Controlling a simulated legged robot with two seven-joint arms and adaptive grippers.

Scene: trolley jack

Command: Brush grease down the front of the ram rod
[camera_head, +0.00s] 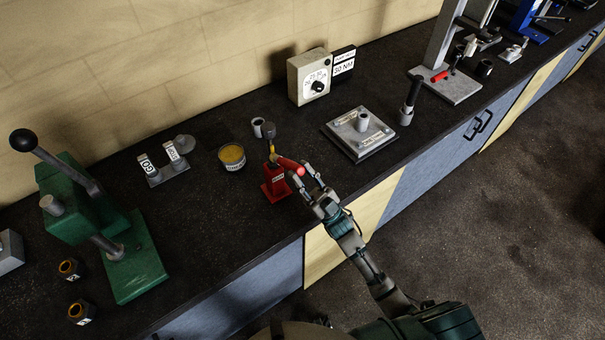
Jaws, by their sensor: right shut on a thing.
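A small red bottle jack (276,188) with a white label stands on the dark bench near its front edge. Its dark round-topped ram (268,131) sticks up above the body. My right gripper (303,175) is shut on the red-handled brush (288,164) just right of the jack. The brush's brassy end points left at the ram; I cannot tell whether the bristles touch it. The rod's front is partly hidden by the brush. An open tin of yellow grease (232,154) stands left of the jack. My left gripper is not in view.
A grey ring (258,127) stands behind the jack. A green press (96,215) and labelled grey blocks (163,163) are at left. A dial box (310,76) and a grey plate with a post (350,135) are to the right. Bench is clear before the tin.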

